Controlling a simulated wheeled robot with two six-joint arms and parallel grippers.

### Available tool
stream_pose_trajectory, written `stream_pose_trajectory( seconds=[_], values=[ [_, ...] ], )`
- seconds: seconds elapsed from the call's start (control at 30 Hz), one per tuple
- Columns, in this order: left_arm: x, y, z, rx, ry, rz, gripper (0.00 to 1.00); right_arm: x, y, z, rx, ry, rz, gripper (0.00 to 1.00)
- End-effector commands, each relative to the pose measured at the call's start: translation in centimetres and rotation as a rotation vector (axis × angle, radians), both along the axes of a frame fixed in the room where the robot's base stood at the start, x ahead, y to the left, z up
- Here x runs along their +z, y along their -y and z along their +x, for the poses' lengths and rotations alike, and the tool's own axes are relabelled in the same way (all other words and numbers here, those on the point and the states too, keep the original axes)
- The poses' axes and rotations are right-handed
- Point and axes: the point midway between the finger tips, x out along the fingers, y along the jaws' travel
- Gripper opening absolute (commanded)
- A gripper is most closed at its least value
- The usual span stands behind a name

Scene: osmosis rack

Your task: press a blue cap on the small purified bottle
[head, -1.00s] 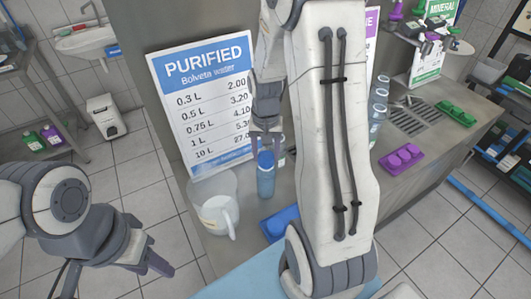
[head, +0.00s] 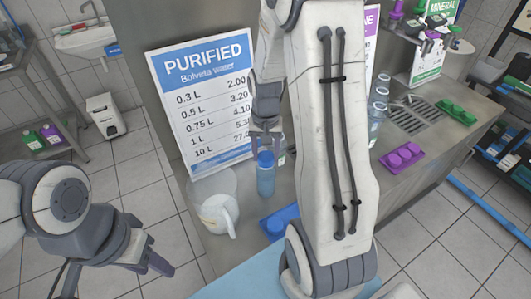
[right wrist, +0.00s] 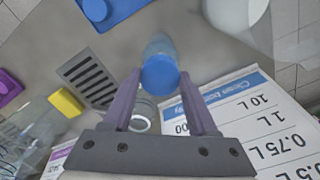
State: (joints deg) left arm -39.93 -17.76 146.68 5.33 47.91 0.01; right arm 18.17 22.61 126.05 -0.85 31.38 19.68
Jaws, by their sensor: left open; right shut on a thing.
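The small bottle (head: 265,182), translucent blue, stands upright on the counter in front of the purified price sign. A blue cap (head: 265,158) sits at its top; it also shows from above in the right wrist view (right wrist: 160,73), covering the bottle's mouth. My right gripper (head: 265,148) points down from above with its fingers on either side of the cap, shut on it. I cannot tell how firmly the cap sits on the neck. My left gripper (head: 155,262) is open and empty at the lower left, away from the counter.
A white pitcher (head: 220,212) stands left of the bottle. A blue cap tray (head: 281,222) lies to its right, partly behind my arm. The purified sign (head: 205,95) stands close behind. A purple tray (head: 402,157) and a drain grate (head: 408,120) are further right.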

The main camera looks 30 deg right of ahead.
Motion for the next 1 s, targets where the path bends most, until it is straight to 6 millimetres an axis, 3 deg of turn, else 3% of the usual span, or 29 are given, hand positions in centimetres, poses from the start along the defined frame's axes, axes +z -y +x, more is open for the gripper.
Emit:
stream_pose_trajectory(
  seconds=[0.73, 0.77, 0.83, 1.0],
  values=[
    [0.39, 0.00, 0.00, 0.000, 0.000, 0.000, 0.46, 0.05, -0.04, -0.12, 0.000, -0.004, 0.002, 0.05],
    [0.39, 0.00, 0.00, 0.000, 0.000, 0.000, 0.46, 0.06, -0.03, -0.11, 0.000, -0.004, 0.002, 0.66],
    [0.40, 0.00, 0.00, 0.000, 0.000, 0.000, 0.46, 0.08, -0.03, -0.10, 0.000, -0.003, 0.001, 0.93],
    [0.40, 0.00, 0.00, 0.000, 0.000, 0.000, 0.46, 0.11, -0.02, -0.07, 0.000, -0.002, 0.000, 0.93]
  ],
)
